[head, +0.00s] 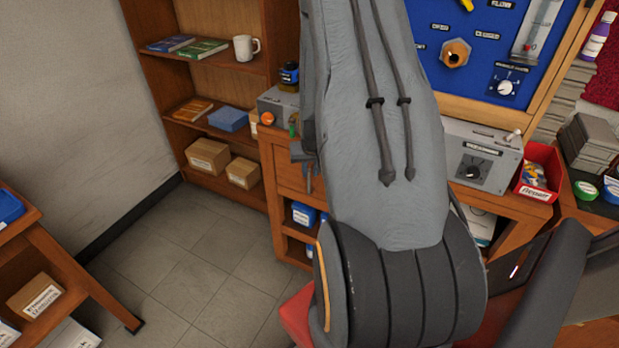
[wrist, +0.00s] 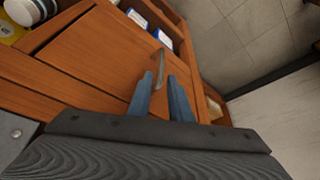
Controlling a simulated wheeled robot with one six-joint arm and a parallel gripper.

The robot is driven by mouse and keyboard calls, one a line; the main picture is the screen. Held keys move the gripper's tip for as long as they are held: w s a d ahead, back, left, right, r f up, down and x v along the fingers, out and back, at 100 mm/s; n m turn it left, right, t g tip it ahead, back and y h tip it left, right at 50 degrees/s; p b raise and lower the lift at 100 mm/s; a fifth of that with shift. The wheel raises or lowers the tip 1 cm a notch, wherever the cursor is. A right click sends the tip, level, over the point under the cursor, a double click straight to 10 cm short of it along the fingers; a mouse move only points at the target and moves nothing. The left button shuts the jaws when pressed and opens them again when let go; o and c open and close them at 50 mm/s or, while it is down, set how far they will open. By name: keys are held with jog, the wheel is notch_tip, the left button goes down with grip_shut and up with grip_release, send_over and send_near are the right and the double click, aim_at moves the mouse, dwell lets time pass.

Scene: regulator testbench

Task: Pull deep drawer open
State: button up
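The wooden drawer front (wrist: 105,58) fills much of the upper left of the wrist view, and its face looks flush with the cabinet around it. A slim metal handle (wrist: 160,62) is on it. My gripper (wrist: 160,82) has two blue fingers standing apart. The lower end of the handle shows in the gap between the fingertips; I cannot tell how deep it sits, and neither finger clearly presses on it.
A bookshelf (head: 225,70) stands behind, left of my arm. A grey control box (head: 482,155) and a red bin (head: 540,172) stand on the bench. The tiled floor (head: 190,260) at left is clear.

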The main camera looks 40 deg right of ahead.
aim_at(309, 177)
jog(key=shift+p+x, duration=0.7)
jog(key=shift+x, duration=2.7)
jog(key=shift+a, duration=0.1)
grip_shut()
